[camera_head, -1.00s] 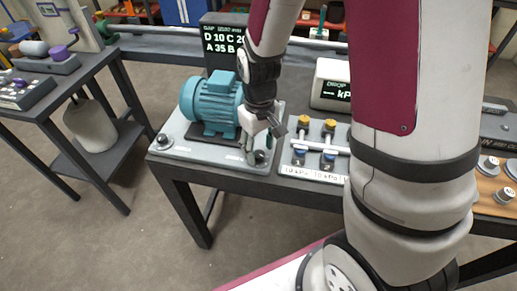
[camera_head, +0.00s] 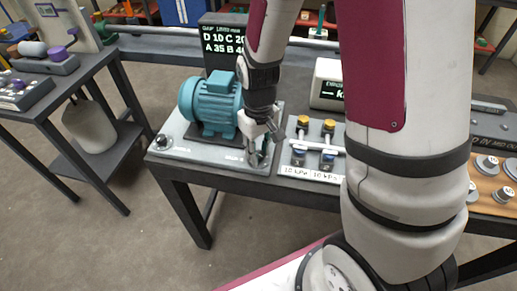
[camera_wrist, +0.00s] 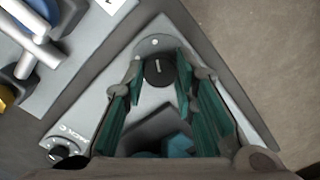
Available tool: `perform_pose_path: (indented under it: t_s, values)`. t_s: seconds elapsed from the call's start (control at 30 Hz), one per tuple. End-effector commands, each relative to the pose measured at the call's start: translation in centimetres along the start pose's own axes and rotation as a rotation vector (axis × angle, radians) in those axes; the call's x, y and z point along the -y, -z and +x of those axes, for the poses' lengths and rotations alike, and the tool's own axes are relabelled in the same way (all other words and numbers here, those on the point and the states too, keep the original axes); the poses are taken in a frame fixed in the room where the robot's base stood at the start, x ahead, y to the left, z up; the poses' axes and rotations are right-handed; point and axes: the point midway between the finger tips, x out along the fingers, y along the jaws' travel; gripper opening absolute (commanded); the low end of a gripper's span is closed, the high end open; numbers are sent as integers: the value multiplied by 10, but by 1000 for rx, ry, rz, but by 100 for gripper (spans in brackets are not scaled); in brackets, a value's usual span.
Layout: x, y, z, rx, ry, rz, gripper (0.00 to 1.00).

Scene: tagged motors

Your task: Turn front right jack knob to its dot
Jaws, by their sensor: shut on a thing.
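The front right jack knob (camera_wrist: 158,71) is a dark round knob with a short white line, at the corner of the grey motor plate (camera_wrist: 237,118). My gripper (camera_wrist: 160,68) is shut on this knob, with a green-padded finger on each side. A pale dot (camera_wrist: 154,42) shows on the plate just above the knob in the wrist view. The knob's white line points roughly toward it. In the head view my gripper (camera_head: 259,158) stands at the plate's front right corner and mostly hides the knob.
A teal motor (camera_head: 211,103) sits on the plate behind my gripper. Another jack knob (camera_head: 162,141) is at the front left, and one labelled JACK C (camera_wrist: 63,152) shows in the wrist view. A valve panel (camera_head: 312,172) stands close on the right. Floor is clear in front.

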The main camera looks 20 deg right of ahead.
Motion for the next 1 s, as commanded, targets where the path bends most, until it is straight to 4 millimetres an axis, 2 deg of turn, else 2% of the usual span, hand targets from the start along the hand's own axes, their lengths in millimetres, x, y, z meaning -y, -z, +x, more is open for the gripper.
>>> perform_pose_path:
  t_s: [0.27, 1.0]
  values:
    - [0, 0, -1, 0, 0, 136, 0]
    - [0, 0, -2, -1, 0, 796, 0]
